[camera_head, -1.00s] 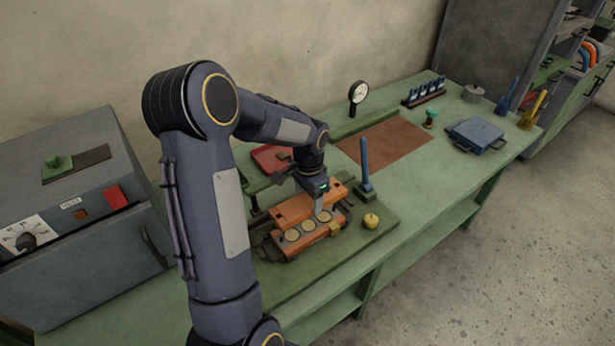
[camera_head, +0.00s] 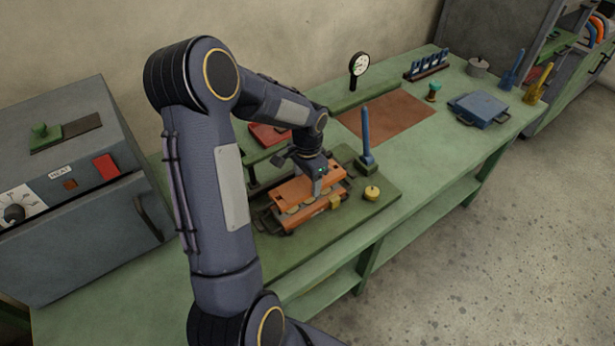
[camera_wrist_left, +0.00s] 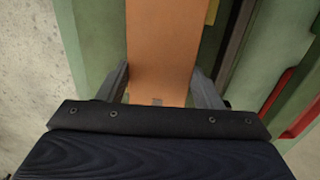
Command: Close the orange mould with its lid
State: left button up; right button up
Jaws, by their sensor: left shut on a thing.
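The orange mould (camera_head: 318,214) lies in a dark frame on a green board on the bench. Its round cavities show only in part. The orange lid (camera_head: 290,190) is a flat plate just above and behind the mould's front edge, covering part of the cavities. I cannot tell whether it touches the mould. My left gripper (camera_head: 318,188) points down and is shut on the lid. In the left wrist view, the lid (camera_wrist_left: 165,45) runs between the two fingers of the left gripper (camera_wrist_left: 158,88). My right gripper is not in view.
A blue upright handle (camera_head: 366,145) and a small yellow knobbed piece (camera_head: 372,193) stand right of the mould. A grey heater box (camera_head: 75,190) is at left. A brown mat (camera_head: 388,115) and a blue case (camera_head: 479,109) lie farther right. The bench front is clear.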

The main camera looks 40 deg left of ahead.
pick_arm(q)
jog(key=shift+f+b, duration=1.65)
jog(key=shift+f, duration=0.6)
jog(key=o, duration=1.5)
jog(key=shift+o, duration=0.8)
jog(key=shift+s, duration=0.1)
notch_tip(320, 180, up, 8)
jog(key=shift+f+b, duration=0.1)
jog(key=shift+b, duration=0.25)
